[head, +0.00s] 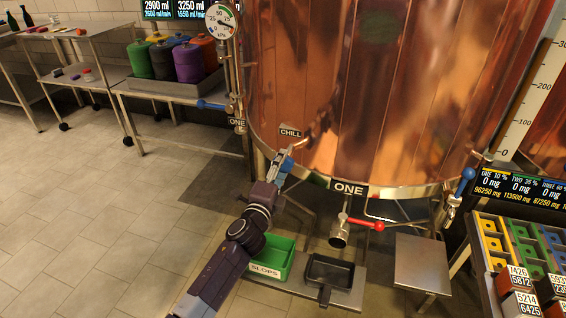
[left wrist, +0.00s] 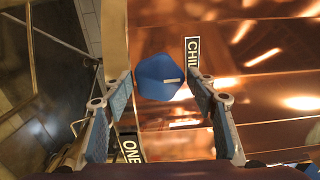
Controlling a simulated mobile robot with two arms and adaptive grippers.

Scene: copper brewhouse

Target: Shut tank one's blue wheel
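Tank one is the big copper tank (head: 350,90) with a "ONE" plate (head: 348,189) on its lower rim. The blue wheel (left wrist: 160,77) shows in the left wrist view beside the "CHILL" plate (left wrist: 192,53), with a short white mark on its face. My left gripper (head: 284,163) is at the tank's lower left, just under the "CHILL" plate (head: 290,131) in the head view. In the left wrist view its fingers (left wrist: 161,82) stand apart on either side of the wheel, with narrow gaps. In the head view the gripper mostly hides the wheel. My right gripper is not in view.
A red-handled valve (head: 365,223) sticks out below the tank. Blue levers sit at left (head: 213,105) and right (head: 467,175). A green slops bin (head: 268,262) and a black pan (head: 330,272) stand below. A bench with coloured canisters (head: 188,63) is at left; open floor lies left.

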